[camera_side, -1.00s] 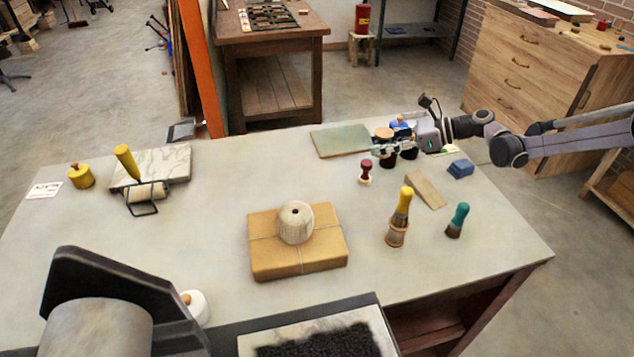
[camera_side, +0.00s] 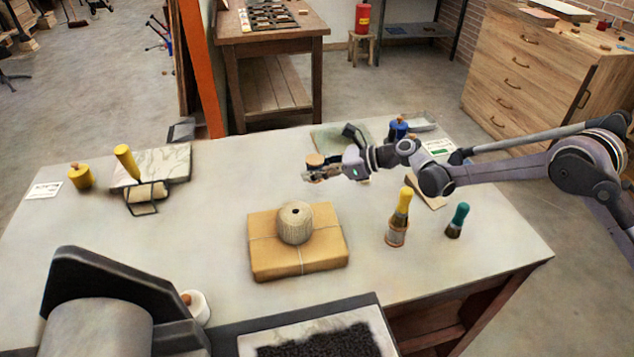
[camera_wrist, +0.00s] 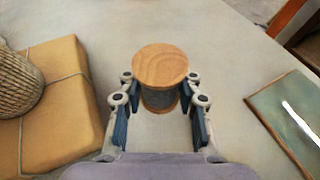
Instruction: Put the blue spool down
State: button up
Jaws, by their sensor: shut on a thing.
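The spool (camera_wrist: 160,68) has a pale wooden top disc and a grey-blue body partly hidden below it. It is upright between the two fingers of my gripper (camera_wrist: 160,105) in the wrist view. My gripper is shut on it. In the side view the spool's wooden top (camera_side: 315,159) shows at the tip of my gripper (camera_side: 318,174), over the middle of the table, behind the wrapped parcel. The spool's lower end is mostly hidden, so I cannot tell whether it touches the table.
A brown parcel (camera_side: 270,262) carrying a twine ball (camera_side: 295,222) stands in front. A green board (camera_wrist: 290,115) lies to the right in the wrist view. A yellow-handled brush (camera_side: 402,205) and a teal-handled brush (camera_side: 459,216) stand front right. Bare tabletop lies left of the gripper.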

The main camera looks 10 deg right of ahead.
aim_at(314, 191)
jog(key=shift+a+f, duration=0.15)
jog(key=shift+f, duration=1.95)
jog(key=shift+f, duration=0.1)
jog(key=o, duration=1.1)
jog(key=shift+o, duration=0.2)
